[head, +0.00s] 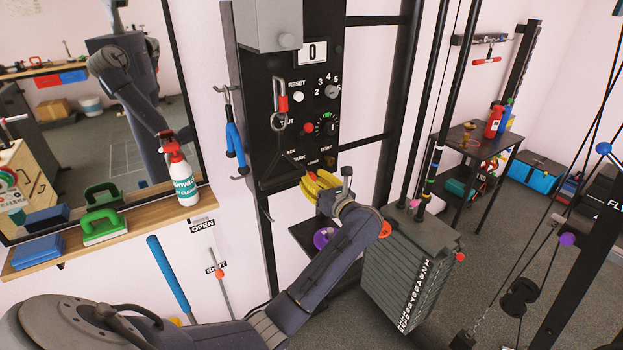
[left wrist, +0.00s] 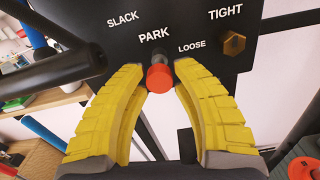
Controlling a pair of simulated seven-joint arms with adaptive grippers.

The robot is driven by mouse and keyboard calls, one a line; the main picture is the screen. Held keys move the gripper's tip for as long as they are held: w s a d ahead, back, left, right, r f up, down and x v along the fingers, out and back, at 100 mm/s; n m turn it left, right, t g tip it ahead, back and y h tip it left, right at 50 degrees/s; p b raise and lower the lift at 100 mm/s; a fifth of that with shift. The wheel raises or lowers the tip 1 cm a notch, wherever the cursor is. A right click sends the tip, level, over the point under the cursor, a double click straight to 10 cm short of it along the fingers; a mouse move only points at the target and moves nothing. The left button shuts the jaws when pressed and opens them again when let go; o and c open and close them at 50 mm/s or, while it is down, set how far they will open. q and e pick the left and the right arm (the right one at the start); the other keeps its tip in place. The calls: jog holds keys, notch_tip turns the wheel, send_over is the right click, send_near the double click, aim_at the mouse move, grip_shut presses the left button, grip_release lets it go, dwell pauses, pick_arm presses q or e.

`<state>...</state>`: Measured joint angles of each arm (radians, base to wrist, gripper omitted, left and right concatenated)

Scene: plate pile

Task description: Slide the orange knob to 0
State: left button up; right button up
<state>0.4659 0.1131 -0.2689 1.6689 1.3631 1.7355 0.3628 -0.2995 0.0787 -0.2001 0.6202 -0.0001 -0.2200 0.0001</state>
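A round orange-red knob (left wrist: 159,79) on a dark stem shows in the left wrist view, just below the word PARK on the black panel (left wrist: 105,45). My left gripper (left wrist: 161,68) has its yellow fingers parted, one on each side of this knob. The left finger looks very close to it and a thin gap shows at the right; contact is unclear. In the head view my left gripper (head: 318,184) is at the panel's lower edge, hiding the knob. My right gripper is not in view.
A weight stack (head: 410,265) is right of my left arm. A shelf (head: 120,232) holds a spray bottle (head: 182,175) and brushes.

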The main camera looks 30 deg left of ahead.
pick_arm(q)
jog(key=o, duration=0.4)
jog(key=shift+a, duration=0.1)
jog(key=shift+v, duration=5.95)
